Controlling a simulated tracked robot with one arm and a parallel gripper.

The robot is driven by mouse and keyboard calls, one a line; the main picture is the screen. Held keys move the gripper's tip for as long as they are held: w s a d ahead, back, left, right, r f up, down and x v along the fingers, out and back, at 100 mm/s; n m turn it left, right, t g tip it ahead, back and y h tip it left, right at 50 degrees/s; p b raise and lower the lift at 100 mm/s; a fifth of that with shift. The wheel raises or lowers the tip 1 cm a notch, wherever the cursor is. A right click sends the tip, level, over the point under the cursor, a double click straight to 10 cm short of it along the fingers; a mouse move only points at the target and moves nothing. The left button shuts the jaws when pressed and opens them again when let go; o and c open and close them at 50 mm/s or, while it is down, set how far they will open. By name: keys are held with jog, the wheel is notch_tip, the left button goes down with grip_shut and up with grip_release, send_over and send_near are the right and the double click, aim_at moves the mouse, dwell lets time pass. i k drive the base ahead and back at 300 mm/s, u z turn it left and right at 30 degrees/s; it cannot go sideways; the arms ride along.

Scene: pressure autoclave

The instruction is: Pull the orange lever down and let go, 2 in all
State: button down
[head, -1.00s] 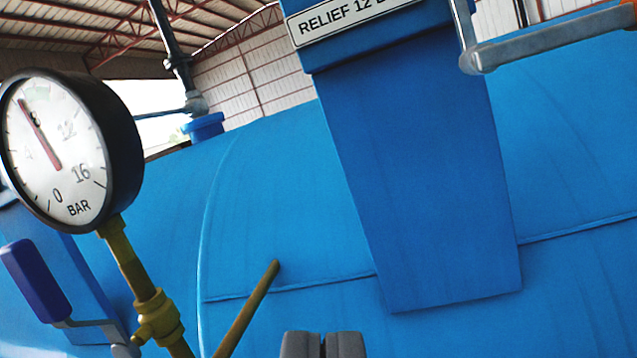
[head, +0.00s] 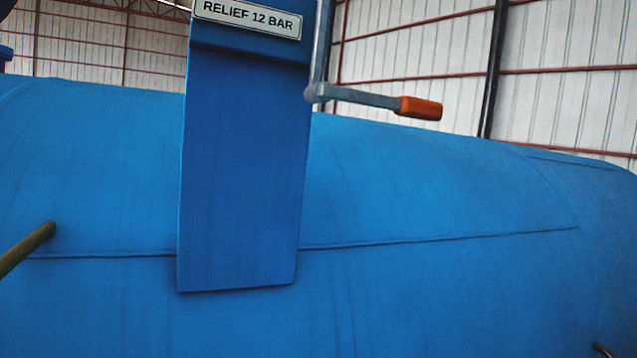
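The orange lever (head: 420,108) is an orange grip on the end of a grey metal arm, in the upper middle right of the head view. The grey arm (head: 360,97) runs nearly level to the right, sloping slightly down, from a joint with an upright grey rod. The lever sits beside a blue bracket (head: 245,170) with a plate (head: 248,18) reading RELIEF 12 BAR. Nothing touches the orange grip. My gripper is out of the picture.
The big blue autoclave vessel (head: 430,260) fills the lower view behind the bracket. A yellow-brown rod (head: 25,248) juts in at the left edge. A small dark rod end (head: 604,350) shows at the bottom right. The space around the orange grip looks clear.

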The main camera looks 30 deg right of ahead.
aim_at(407, 106)
jog(key=u, duration=0.75)
jog(key=k, duration=1.05)
jog(key=z, duration=0.95)
jog(key=i, duration=1)
jog(key=u, duration=0.05)
